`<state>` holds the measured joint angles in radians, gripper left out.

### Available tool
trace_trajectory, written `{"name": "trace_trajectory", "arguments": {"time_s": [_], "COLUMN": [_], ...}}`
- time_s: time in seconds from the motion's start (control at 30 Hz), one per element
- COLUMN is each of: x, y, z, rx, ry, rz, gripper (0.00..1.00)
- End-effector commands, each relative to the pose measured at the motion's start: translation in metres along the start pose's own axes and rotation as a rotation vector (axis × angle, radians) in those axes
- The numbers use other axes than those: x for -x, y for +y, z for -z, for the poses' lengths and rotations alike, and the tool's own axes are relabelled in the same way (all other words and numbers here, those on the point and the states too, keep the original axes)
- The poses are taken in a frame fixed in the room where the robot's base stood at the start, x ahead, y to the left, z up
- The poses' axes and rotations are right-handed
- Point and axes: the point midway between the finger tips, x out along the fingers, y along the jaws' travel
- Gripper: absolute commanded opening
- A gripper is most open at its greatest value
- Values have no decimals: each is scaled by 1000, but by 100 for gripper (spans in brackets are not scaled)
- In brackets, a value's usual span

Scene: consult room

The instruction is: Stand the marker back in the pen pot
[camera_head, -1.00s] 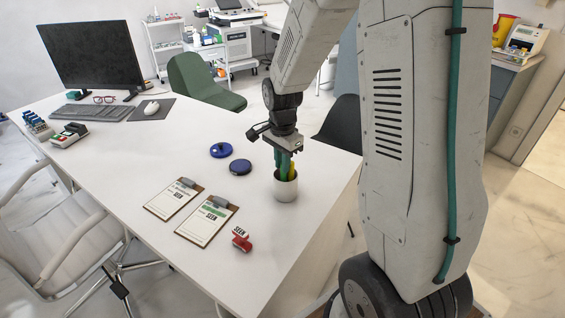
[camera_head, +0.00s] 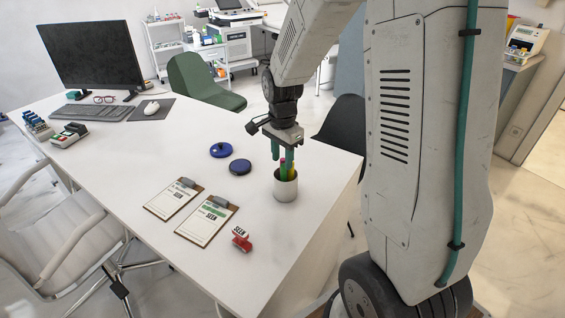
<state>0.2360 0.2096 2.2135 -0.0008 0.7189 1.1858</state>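The white pen pot (camera_head: 286,190) stands upright near the right edge of the desk. Several pens stand in it, among them a yellow one (camera_head: 290,172) and one with a pinkish-red top (camera_head: 282,162). I cannot tell for certain which of them is the marker. My gripper (camera_head: 282,154) points down just above the pot. Its two teal fingers are spread apart with a visible gap, and I see nothing clamped between them. The pens' lower parts are hidden inside the pot.
Two blue round objects (camera_head: 221,150) (camera_head: 240,167) lie left of the pot. Two clipboards (camera_head: 207,221) and a red stamp (camera_head: 241,239) lie nearer the front. A monitor (camera_head: 90,54), keyboard and card reader stand at the far left. The desk's middle is clear.

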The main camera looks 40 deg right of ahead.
Motion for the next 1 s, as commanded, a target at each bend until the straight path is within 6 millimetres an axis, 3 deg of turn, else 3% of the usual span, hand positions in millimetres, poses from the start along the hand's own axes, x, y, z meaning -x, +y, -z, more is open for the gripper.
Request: {"name": "trace_trajectory", "arguments": {"time_s": [0.3,0.57,0.67,0.77,1.0], "x": [70,97,110,130,170], "y": [-1,1,11,34,124], "z": [0,-2,-11,-32,-93], "rx": [0,10,77,233,777], "ry": [2,1,5,13,46], "rz": [5,2,11,25,59], "gripper": [38,38,38,38,38]}}
